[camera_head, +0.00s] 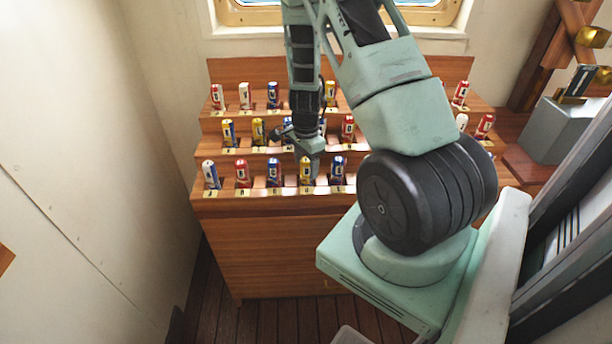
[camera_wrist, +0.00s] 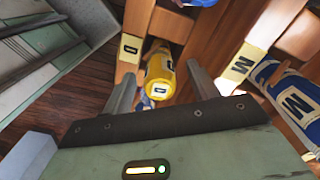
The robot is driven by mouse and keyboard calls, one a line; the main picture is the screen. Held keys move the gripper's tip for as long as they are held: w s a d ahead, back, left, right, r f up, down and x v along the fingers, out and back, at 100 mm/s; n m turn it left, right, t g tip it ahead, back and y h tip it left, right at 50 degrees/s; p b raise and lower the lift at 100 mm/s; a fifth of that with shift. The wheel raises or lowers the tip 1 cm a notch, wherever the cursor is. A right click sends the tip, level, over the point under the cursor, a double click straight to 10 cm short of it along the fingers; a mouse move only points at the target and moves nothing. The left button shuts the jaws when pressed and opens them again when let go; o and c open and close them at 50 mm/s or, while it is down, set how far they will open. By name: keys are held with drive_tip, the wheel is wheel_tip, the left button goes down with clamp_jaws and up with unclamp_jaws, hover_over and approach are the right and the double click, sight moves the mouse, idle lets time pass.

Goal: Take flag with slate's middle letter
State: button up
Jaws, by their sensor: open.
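Rolled flags stand in three stepped rows of a wooden rack (camera_head: 270,208), with letter labels on the rack. My gripper (camera_head: 312,168) is over the front row at a mostly yellow flag (camera_head: 304,166). In the wrist view, my gripper (camera_wrist: 160,73) is open, with one finger on each side of this yellow flag (camera_wrist: 158,82). The flag bears the letter D, and a D label (camera_wrist: 130,48) is on the rack beside it. A blue and white flag marked M (camera_wrist: 293,100) stands to the right. I cannot make out a readable slate.
A red flag (camera_head: 242,173) and a blue and red flag (camera_head: 338,170) stand in the same front row. My arm hides part of the upper rows. A grey box (camera_head: 553,130) stands at the right. A wall is close on the left.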

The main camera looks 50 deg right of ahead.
drive_tip(key=shift+f, duration=0.3)
drive_tip(key=c, duration=1.1)
drive_tip(key=shift+r, duration=0.1)
